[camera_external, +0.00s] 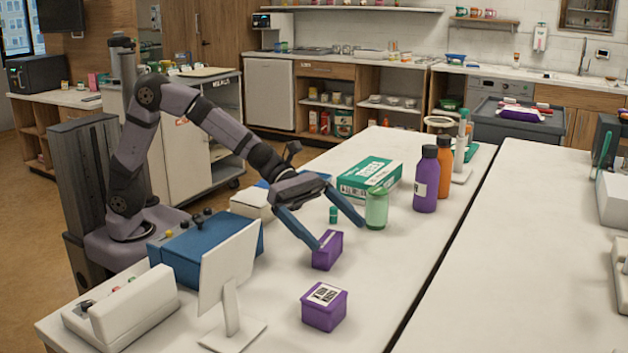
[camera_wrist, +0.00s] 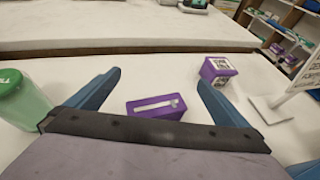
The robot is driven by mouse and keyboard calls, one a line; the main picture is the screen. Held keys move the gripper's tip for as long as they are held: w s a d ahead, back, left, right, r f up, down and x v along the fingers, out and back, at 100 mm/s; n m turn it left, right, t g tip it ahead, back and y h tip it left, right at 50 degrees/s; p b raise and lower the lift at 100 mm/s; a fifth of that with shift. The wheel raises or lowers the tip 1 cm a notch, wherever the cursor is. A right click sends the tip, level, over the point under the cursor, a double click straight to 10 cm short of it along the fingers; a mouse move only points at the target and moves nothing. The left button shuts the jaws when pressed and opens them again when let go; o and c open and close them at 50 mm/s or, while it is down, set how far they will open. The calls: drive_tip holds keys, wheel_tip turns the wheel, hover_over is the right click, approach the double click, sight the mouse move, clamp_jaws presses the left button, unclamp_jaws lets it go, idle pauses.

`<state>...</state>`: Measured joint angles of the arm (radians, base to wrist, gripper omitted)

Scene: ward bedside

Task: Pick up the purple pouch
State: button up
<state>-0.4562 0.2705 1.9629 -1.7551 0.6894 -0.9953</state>
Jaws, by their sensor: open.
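A small purple block-like item with a white strip on top, likely the purple pouch (camera_external: 327,252), lies on the white table just below my gripper (camera_external: 338,236). In the wrist view the pouch (camera_wrist: 150,107) sits between my gripper's two blue fingers (camera_wrist: 158,79), with gaps on both sides. The fingers are spread and hold nothing. One fingertip overlaps the pouch in the external view; I cannot tell whether they touch. A purple box with a white printed label (camera_external: 324,308) stands nearer the camera, and shows right of the fingers in the wrist view (camera_wrist: 217,70).
A green translucent jar (camera_external: 376,209) stands close to the right finger, with a small green vial (camera_external: 333,215) nearby. A green-and-white box (camera_external: 368,178), purple bottle (camera_external: 426,182) and orange bottle (camera_external: 444,165) stand behind. A white sign stand (camera_external: 228,275) is at front left.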

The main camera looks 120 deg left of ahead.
sight(335, 250)
drive_tip(key=shift+f, duration=0.5)
wheel_tip(335, 250, down, 4)
drive_tip(key=shift+r+b, duration=0.1)
drive_tip(key=shift+b, duration=0.55)
drive_tip(key=shift+x, duration=1)
drive_tip(key=shift+w+d, duration=0.15)
drive_tip(key=shift+w, duration=0.3)
drive_tip(key=shift+c, duration=0.6)
drive_tip(key=c, duration=0.9)
